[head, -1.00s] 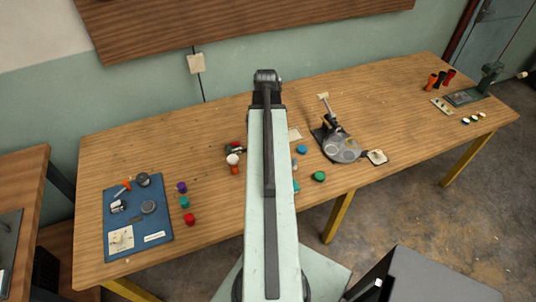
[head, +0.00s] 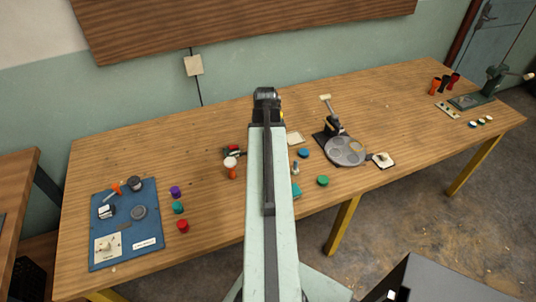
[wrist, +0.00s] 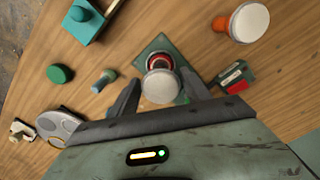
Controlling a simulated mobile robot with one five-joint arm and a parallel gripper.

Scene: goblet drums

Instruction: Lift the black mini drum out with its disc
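My gripper (wrist: 160,78) is open, its two dark fingers apart in the wrist view. Between and beyond them a pale round disc (wrist: 160,88) shows in front of a red ring-shaped part (wrist: 158,61), over a green square plate (wrist: 152,46). I cannot tell whether the fingers touch anything, or whether a black drum is under the disc. In the head view my gripper (head: 266,95) is over the middle of the table, and my arm hides what is under it. A dark goblet drum (head: 445,84) stands at the far right between an orange and a red one.
An orange drum with a white head (wrist: 250,22) stands close on the right in the wrist view, with a red and black block (wrist: 234,77) below it. A green knob (wrist: 60,74) and a blue-tipped peg (wrist: 104,80) are left. A blue board (head: 125,232) lies far left.

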